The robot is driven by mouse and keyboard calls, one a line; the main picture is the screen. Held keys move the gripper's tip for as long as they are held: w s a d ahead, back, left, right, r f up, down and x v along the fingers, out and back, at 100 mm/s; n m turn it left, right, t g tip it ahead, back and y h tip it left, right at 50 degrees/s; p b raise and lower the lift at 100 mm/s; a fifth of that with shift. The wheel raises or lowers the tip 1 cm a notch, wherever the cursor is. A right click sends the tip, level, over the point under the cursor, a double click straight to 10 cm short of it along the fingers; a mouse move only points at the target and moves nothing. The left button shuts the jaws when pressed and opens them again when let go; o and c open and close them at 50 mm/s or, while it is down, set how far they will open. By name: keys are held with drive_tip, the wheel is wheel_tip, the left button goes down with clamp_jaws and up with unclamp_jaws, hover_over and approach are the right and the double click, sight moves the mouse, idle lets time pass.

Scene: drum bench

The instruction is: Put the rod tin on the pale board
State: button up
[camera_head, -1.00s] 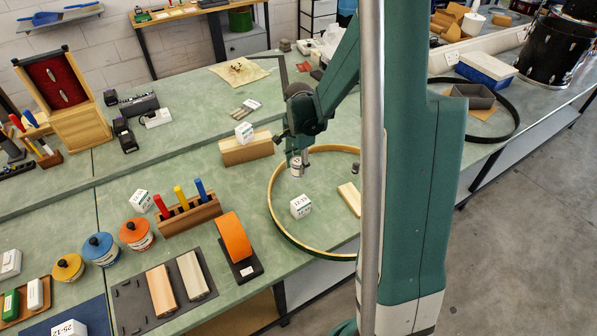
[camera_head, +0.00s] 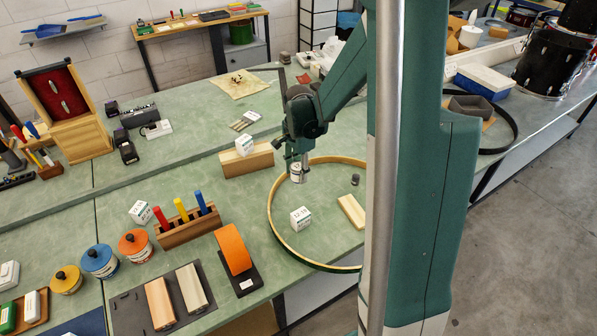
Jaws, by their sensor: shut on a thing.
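My gripper (camera_head: 297,162) points down over the far left part of a wooden hoop. It is shut on a small whitish labelled tin (camera_head: 297,174), which I take for the rod tin. The fingertips are small in view, and I cannot tell how far the tin is above the bench. A pale wooden board (camera_head: 351,211) lies inside the hoop at its right, to the right of and nearer than the gripper. Another pale board (camera_head: 191,288) lies on a dark mat at the front left, so which is the task's board is unclear.
The hoop (camera_head: 276,228) surrounds a white labelled cube (camera_head: 300,218) and a small dark cylinder (camera_head: 355,180). A wooden block (camera_head: 246,162) with a cube on top stands left of the gripper. A rod holder (camera_head: 188,228) and lidded tins (camera_head: 100,262) stand farther left. My arm hides the hoop's right side.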

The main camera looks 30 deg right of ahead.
drive_tip(key=shift+s+d, duration=0.1)
drive_tip(key=s+d+r+m, duration=0.2)
drive_tip(key=s+d, duration=1.1)
drive_tip(key=s, duration=0.5)
drive_tip(key=shift+d+r+p, duration=0.25)
drive_tip(key=shift+d+p, duration=0.1)
drive_tip(key=shift+d, duration=0.05)
drive_tip(key=shift+w+f, duration=0.1)
hover_over(355, 209)
drive_tip(key=shift+f, duration=2.85)
drive_tip(key=shift+f+b, duration=0.45)
drive_tip(key=shift+f, duration=1.6)
drive_tip(key=shift+f, duration=0.2)
